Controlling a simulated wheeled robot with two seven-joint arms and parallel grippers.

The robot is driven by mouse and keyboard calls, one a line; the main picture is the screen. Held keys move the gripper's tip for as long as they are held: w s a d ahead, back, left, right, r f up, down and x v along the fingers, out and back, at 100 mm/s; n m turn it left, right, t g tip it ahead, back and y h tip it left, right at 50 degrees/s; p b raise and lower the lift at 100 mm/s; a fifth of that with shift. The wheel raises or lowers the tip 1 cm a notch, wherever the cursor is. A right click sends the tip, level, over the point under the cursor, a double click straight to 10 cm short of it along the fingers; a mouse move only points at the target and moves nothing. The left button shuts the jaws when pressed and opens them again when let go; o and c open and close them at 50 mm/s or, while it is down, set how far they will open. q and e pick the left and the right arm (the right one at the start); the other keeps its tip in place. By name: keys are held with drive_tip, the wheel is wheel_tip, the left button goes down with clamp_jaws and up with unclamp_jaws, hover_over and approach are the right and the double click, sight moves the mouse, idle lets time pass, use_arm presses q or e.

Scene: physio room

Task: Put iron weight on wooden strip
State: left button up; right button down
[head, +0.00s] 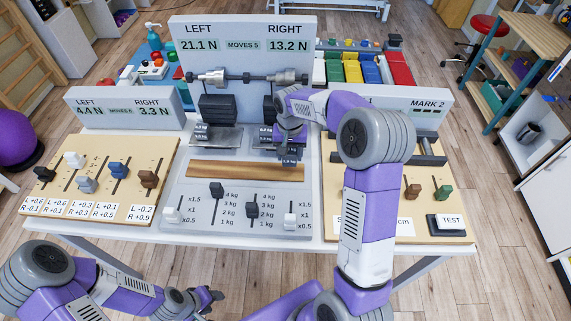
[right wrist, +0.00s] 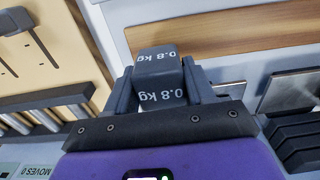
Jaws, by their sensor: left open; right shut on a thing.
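My right gripper (head: 289,160) is shut on a dark iron weight (right wrist: 158,78) marked 0.8 kg, which sits between its fingers in the right wrist view. In the head view this weight is mostly hidden by the gripper and arm. The brown wooden strip (head: 230,171) lies across the middle of the grey board; it also shows in the right wrist view (right wrist: 235,33). The right gripper is at the strip's right end, and I cannot tell whether the weight touches anything. My left gripper (head: 205,299) is open and empty in front of the table, far from the strip.
A balance beam (head: 245,77) with dark hanging blocks (head: 218,108) stands behind the strip, with small labelled weights (head: 202,131) below. Sliders (head: 217,190) stand in front of the strip. Slider boards flank it: the left one (head: 118,190) and the right one with a TEST button (head: 449,222).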

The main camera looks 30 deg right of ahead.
sight(289, 163)
drive_tip(key=shift+f+b, duration=0.55)
drive_tip(key=shift+f, duration=1.8)
drive_tip(key=shift+f, duration=0.1)
drive_tip(key=shift+c, duration=2)
unclamp_jaws()
drive_tip(key=shift+f, duration=0.1)
wheel_tip(289, 163, up, 12)
drive_tip(key=p, duration=0.2)
drive_tip(key=shift+r+p, duration=0.2)
drive_tip(key=shift+p, duration=0.2)
drive_tip(key=shift+f, duration=0.1)
